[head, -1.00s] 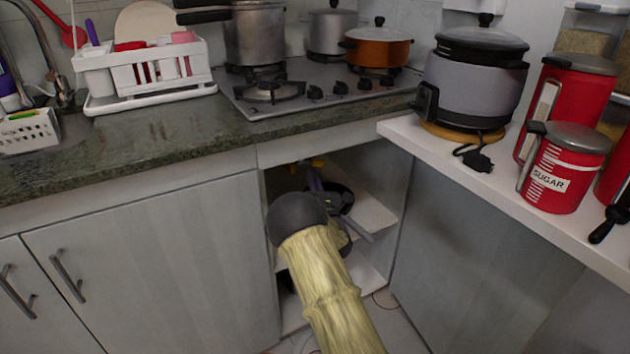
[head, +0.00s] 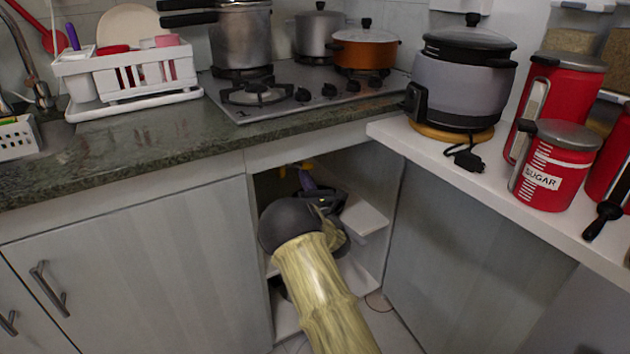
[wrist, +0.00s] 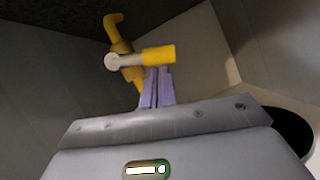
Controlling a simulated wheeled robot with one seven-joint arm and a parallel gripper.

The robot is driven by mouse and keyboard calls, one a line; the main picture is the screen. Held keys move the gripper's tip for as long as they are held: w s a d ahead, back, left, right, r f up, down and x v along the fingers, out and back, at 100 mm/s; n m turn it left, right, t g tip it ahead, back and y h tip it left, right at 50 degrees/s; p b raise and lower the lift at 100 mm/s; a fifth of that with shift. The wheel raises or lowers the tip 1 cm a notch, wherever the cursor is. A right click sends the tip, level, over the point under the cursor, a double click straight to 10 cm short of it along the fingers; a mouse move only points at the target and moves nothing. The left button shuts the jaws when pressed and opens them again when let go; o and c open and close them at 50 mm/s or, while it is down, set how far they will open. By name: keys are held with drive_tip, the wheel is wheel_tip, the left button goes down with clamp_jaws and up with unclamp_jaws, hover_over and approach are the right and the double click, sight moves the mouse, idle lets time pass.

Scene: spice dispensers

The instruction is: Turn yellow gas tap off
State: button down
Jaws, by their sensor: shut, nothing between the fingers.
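The yellow gas tap (wrist: 124,62) is in the upper middle of the wrist view, inside the cabinet, on a yellow pipe. Its lever (wrist: 157,55) has a grey hub and a yellow grip pointing right, across the pipe. My gripper (wrist: 157,73) has purple fingers held together and empty. Their tips are at the lower edge of the yellow grip; I cannot tell whether they touch it. In the head view only a little of the tap (head: 300,165) shows under the counter, just above my gripper (head: 304,172). My wrist and forearm hide much of the opening.
The open cabinet has white shelves (head: 362,214) to the right of my arm and a side wall (head: 262,262) at its left. The counter edge (head: 200,160) runs above. A white shelf with a sugar canister (head: 556,168) and a cooker (head: 462,85) stands to the right.

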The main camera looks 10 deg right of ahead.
drive_tip(key=shift+w+d+r+n+g+y+b, duration=0.15)
drive_tip(key=shift+d+r+n+y+b, duration=0.25)
drive_tip(key=shift+n, duration=0.35)
drive_tip(key=shift+d+r+n+g+y+b, duration=0.1)
drive_tip(key=shift+r+n+y+b, duration=0.15)
drive_tip(key=shift+n+y, duration=0.4)
drive_tip(key=shift+w+d+r+n+g+y+b, duration=0.1)
drive_tip(key=shift+d+r+n+g+y+b, duration=0.15)
drive_tip(key=shift+n, duration=0.65)
drive_tip(key=shift+f, duration=0.1)
drive_tip(key=s+d+f, duration=0.3)
drive_tip(key=s+f, duration=0.4)
drive_tip(key=f, duration=0.1)
drive_tip(key=shift+s, duration=0.3)
